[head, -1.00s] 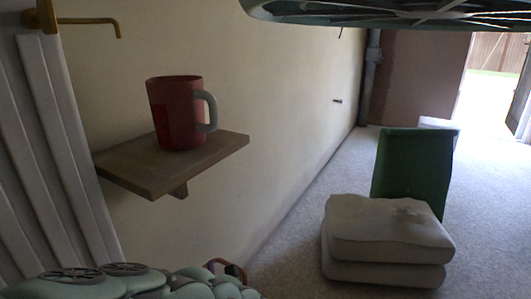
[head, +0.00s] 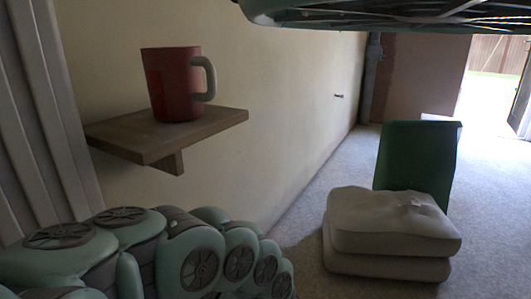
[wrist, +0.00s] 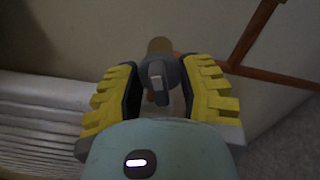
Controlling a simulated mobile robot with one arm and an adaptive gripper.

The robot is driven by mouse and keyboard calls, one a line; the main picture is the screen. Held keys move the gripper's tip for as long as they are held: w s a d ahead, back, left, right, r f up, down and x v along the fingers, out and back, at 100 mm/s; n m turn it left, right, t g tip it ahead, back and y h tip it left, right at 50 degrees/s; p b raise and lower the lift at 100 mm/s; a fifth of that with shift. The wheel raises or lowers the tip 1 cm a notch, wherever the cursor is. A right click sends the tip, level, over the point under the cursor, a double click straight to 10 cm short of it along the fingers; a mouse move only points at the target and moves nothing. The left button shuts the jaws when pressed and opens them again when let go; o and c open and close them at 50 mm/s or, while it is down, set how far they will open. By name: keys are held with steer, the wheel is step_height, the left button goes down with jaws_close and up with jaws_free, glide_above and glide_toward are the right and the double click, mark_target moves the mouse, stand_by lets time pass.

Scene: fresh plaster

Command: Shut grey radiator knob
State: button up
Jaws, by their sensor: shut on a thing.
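In the wrist view, the grey radiator knob (wrist: 157,73) has a raised bar handle and sits on a brownish valve stem. My gripper (wrist: 160,78), with yellow and black fingers, is shut on the knob, one finger on each side. The white ribbed radiator (wrist: 45,112) is to the left in the wrist view. It also shows at the left edge of the head view (head: 42,110). The knob and my gripper are not visible in the head view, where my arm fills the lower left.
A wooden wall shelf (head: 172,137) holds a red mug (head: 174,84) with a pale handle. Stacked whitish bags (head: 390,235) and a green panel-like object (head: 418,155) stand on the carpet. Orange-brown pipes (wrist: 243,65) run close right of the knob. Floor beyond the bags looks open.

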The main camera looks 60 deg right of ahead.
steer(key=shift+m, duration=1.1)
steer(key=shift+m, duration=1.2)
steer(key=o, duration=0.5)
steer(key=shift+o, duration=0.2)
steer(key=s+d+b, duration=0.1)
steer(key=s+b, duration=0.1)
steer(key=s, duration=1)
